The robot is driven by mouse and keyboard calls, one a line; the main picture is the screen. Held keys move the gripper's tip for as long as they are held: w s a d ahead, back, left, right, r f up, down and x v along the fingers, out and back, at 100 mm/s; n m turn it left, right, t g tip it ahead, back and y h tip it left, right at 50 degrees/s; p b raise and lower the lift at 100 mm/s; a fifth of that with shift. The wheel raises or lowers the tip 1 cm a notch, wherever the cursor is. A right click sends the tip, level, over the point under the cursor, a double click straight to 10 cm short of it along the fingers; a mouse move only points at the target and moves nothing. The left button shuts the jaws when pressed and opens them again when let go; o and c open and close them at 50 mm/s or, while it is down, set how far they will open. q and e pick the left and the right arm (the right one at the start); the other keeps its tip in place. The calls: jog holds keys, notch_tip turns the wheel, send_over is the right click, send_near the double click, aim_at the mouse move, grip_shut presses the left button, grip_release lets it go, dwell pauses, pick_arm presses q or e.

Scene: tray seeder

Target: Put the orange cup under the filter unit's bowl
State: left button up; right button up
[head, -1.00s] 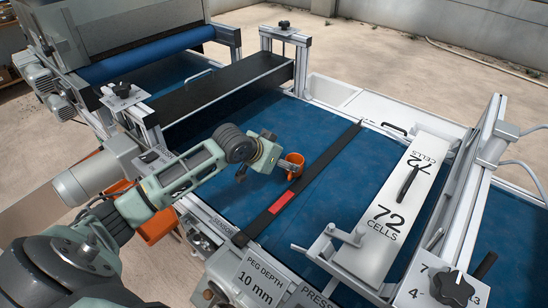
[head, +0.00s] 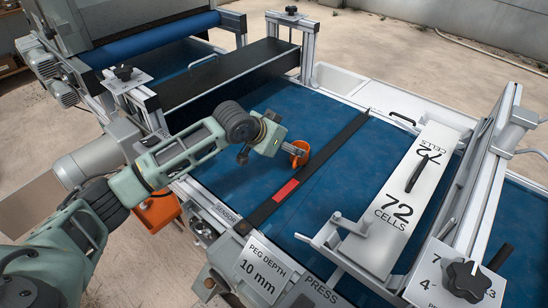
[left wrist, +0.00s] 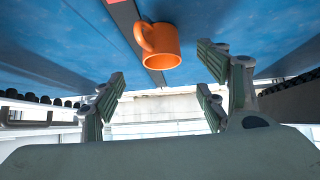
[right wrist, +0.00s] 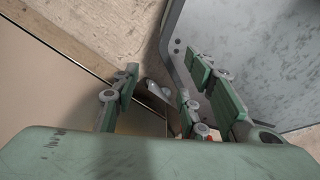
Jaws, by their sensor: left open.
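The orange cup (head: 300,152) stands on the blue belt beside a dark crossbar with a red label. My left gripper (head: 284,148) is right next to it on its left side, with a finger overlapping the cup's edge in the head view. In the left wrist view the cup (left wrist: 165,46), its handle to the left, appears just beyond the open, empty fingers (left wrist: 160,80); I cannot tell whether they touch it. My right gripper (right wrist: 155,92) shows only in its wrist view, fingers apart and nothing held. I cannot make out the filter unit's bowl.
The dark crossbar (head: 327,155) spans the belt (head: 350,190) close to the cup. A white 72-cell plate (head: 412,190) stands to the right, a black raised bridge (head: 225,85) behind. A grey panel (right wrist: 250,60) is near my right gripper.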

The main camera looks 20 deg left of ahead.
aim_at(298, 158)
pick_arm(q)
jog(key=shift+p+x, duration=0.3)
jog(key=shift+x, duration=1.7)
jog(key=x, duration=0.3)
jog(key=shift+f, duration=0.1)
jog(key=shift+w+f, duration=0.2)
jog(key=shift+w, duration=0.05)
jog(key=c, duration=1.3)
pick_arm(e)
jog(key=shift+s+a+r, duration=0.1)
jog(key=shift+s+r, duration=0.2)
jog(key=shift+s, duration=0.35)
